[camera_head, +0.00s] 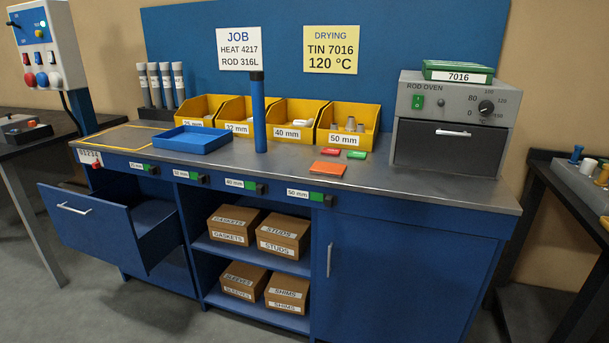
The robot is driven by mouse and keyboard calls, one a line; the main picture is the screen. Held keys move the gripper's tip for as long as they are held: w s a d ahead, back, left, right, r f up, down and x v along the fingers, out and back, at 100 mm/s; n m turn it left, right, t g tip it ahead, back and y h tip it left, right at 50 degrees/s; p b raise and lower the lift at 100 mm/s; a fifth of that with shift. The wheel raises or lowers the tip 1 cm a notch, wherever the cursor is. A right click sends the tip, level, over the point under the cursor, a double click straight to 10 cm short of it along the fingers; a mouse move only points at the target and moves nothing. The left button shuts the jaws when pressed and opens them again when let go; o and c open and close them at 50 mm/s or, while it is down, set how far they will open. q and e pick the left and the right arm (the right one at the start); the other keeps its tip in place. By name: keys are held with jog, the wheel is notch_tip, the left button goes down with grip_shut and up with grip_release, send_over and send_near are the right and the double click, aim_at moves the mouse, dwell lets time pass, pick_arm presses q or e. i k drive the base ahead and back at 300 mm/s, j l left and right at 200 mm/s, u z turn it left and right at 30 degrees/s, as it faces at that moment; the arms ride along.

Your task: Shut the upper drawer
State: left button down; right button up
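The blue upper drawer (107,232) at the left end of the workbench is pulled well out. Its front carries a pale bar handle (73,208), and the side wall and part of the inside show. Below and behind it is a blue lower front (160,271), partly hidden by the open drawer; I cannot tell whether it is a second drawer. Neither of my grippers shows in the head view.
Open shelves with several cardboard boxes (284,235) are right of the drawer, then a shut cupboard door (397,275). A dark side table (28,150) stands at the left, with a leg near the drawer. The floor in front is clear.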

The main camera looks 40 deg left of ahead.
aim_at(132, 223)
jog(key=u, duration=2.5)
